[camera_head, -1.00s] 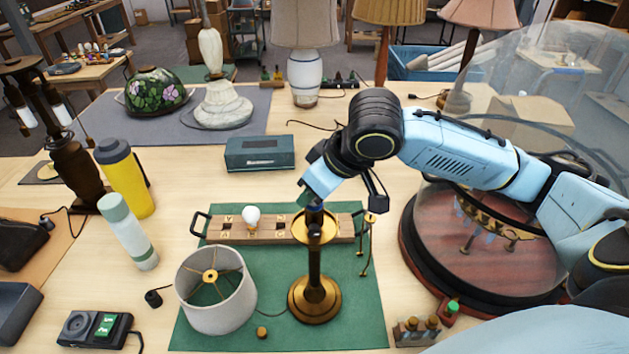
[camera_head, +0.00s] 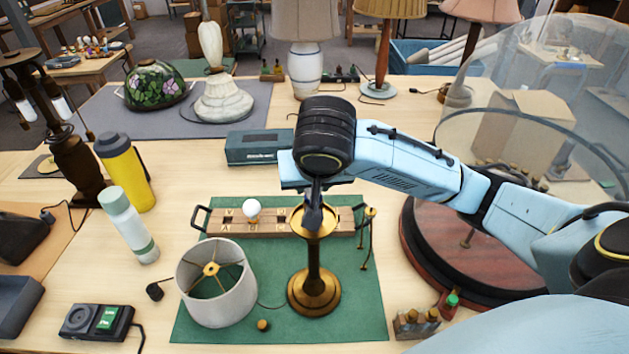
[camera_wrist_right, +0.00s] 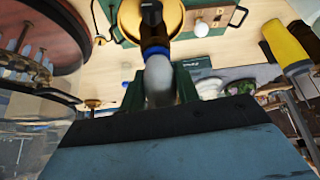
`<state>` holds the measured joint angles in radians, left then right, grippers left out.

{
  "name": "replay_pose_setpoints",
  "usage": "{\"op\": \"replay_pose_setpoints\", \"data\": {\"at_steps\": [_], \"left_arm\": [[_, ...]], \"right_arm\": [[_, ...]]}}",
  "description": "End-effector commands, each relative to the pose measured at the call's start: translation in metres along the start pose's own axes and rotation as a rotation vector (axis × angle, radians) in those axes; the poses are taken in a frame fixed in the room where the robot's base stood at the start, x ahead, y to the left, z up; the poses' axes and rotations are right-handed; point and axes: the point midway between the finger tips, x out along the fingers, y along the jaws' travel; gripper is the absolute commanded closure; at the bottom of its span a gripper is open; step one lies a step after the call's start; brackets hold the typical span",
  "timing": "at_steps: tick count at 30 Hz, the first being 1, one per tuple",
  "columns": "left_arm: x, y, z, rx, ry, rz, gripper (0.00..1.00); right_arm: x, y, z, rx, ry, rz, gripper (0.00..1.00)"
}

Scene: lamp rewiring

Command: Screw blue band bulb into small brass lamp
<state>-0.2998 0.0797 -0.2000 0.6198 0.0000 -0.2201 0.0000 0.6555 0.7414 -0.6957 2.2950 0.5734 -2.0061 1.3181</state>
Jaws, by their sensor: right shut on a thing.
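The small brass lamp (camera_head: 315,272) stands upright on the green mat (camera_head: 350,300), with a round brass dish at its top. My right gripper (camera_head: 315,208) is directly above the lamp top. In the right wrist view, the gripper (camera_wrist_right: 160,90) is shut on a whitish bulb (camera_wrist_right: 158,78) with a blue band (camera_wrist_right: 155,50) at its neck. The bulb's base end points at the black socket (camera_wrist_right: 150,14) in the brass dish (camera_wrist_right: 172,18). I cannot tell whether its threads are in the socket. The bulb is hidden in the head view. My left gripper is not in view.
A wooden rack (camera_head: 275,224) with a white bulb (camera_head: 252,208) lies behind the lamp. A lampshade (camera_head: 222,305) stands to its left, and a small brass knob (camera_head: 263,325) lies in front. A glass-domed round base (camera_head: 450,260) is at right.

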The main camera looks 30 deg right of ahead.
Motion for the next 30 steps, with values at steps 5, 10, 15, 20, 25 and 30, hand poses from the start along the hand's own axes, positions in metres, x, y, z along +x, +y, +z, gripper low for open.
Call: {"op": "replay_pose_setpoints", "data": {"at_steps": [5,10,15,20,25,30], "left_arm": [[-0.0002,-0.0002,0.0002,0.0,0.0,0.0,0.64],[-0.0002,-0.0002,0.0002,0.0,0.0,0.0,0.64],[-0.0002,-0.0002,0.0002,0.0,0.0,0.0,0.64],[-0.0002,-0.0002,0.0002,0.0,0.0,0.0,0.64],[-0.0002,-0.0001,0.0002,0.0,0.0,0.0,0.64],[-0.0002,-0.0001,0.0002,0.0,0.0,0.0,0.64]], "right_arm": [[-0.0008,0.0021,-0.0035,0.108,0.008,0.07,0.92],[-0.0001,0.0026,-0.0022,0.163,0.005,0.099,0.92],[0.0004,0.0028,-0.0014,0.168,0.003,0.101,0.92],[0.0002,0.0025,-0.0017,0.172,0.003,0.104,0.92],[-0.0004,0.0024,-0.0034,0.253,0.007,0.152,0.92],[-0.0005,0.0026,-0.0036,0.375,0.009,0.222,0.92]]}}
